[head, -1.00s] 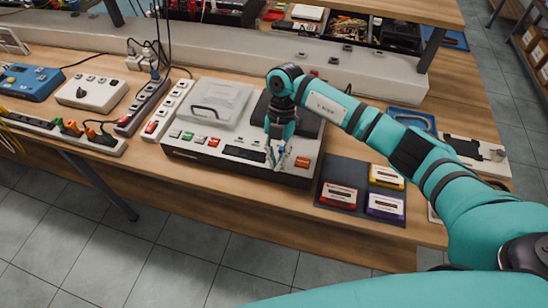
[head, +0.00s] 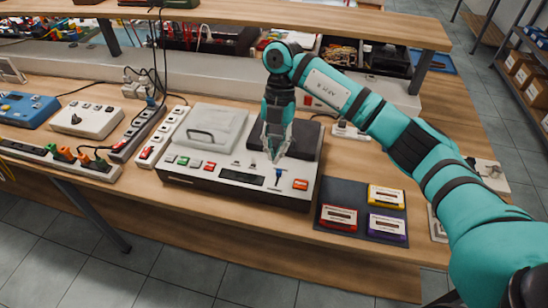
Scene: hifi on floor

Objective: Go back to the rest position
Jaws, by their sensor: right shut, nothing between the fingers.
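My right gripper (head: 275,153) points down, shut and empty, above the front right part of a grey cassette deck (head: 215,189). I cannot tell from this view whether its tips touch the deck. The right arm comes in from the lower right, teal with black bands. The deck has a clear lid (head: 209,131) on its left, a dark panel (head: 303,140) on its right behind the gripper, and a row of coloured buttons in front. My left gripper is not in view.
A dark mat (head: 335,195) right of the deck holds a red cassette (head: 338,217), a yellow one (head: 386,197) and a purple one (head: 387,227). Power strips, a white switch box (head: 87,120) and a blue device (head: 25,108) stand left. A shelf (head: 270,14) overhangs the back.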

